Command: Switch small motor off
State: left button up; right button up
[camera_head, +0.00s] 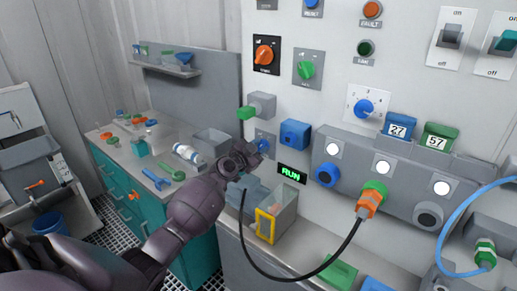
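A black display (292,172) just right of the gripper reads RUN in green. Above are an orange rotary switch (264,54) and a green one (305,68); a green-ended grey block (258,106) sits below them. No label readable here names the small motor. My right gripper is out of view.
A blue dial (364,107) and two toggle switches (450,37) (503,44) are at right. A black cable hangs from an orange plug (370,201). A yellow-framed bin (266,225) stands below the gripper. A teal cabinet with tools on its top (108,150) is left.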

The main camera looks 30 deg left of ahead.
pick_arm(q)
grip_shut()
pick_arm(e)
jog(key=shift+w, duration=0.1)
